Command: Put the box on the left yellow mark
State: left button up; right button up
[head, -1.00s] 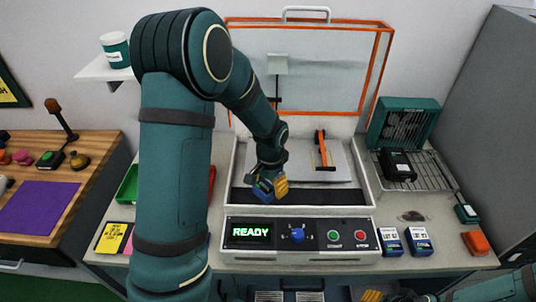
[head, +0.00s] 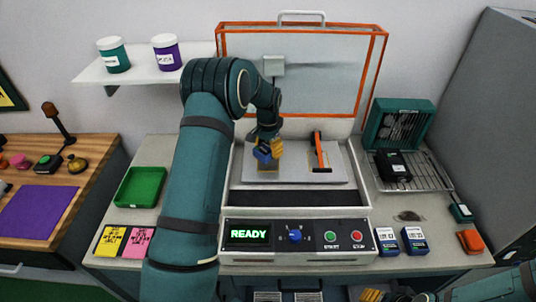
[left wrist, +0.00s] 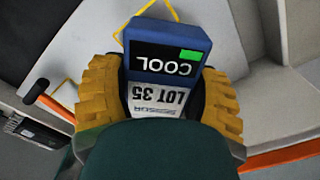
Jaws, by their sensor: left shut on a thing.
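My left gripper (head: 268,150) is shut on a blue box (head: 262,155) above the pale plate (head: 300,176) inside the open machine. In the left wrist view the box (left wrist: 168,47) shows a "COOL" screen with a green patch and a "LOT 35" label, between the yellow fingers (left wrist: 165,100). Thin yellow mark lines show on the plate there, one (left wrist: 60,87) left of the box and one (left wrist: 122,28) partly hidden behind it. I cannot tell whether the box touches the plate. My right gripper (head: 372,296) shows only partly at the bottom edge.
An orange-handled bar (head: 321,152) stands on the plate right of the box. The orange-framed lid (head: 310,65) is raised behind. A control panel (head: 297,236) reading READY is in front. Two blue boxes (head: 401,241) stand right of it. A green tray (head: 140,187) lies left.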

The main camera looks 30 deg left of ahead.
aim_at(268, 146)
pick_arm(q)
jog(key=shift+w+f, duration=0.15)
jog(key=shift+f, duration=1.6)
jog(key=shift+f, duration=0.1)
jog(key=shift+f, duration=0.15)
jog(key=o, duration=1.3)
jog(key=shift+o, duration=0.2)
notch_tip(268, 146, up, 12)
jog(key=shift+r, duration=0.25)
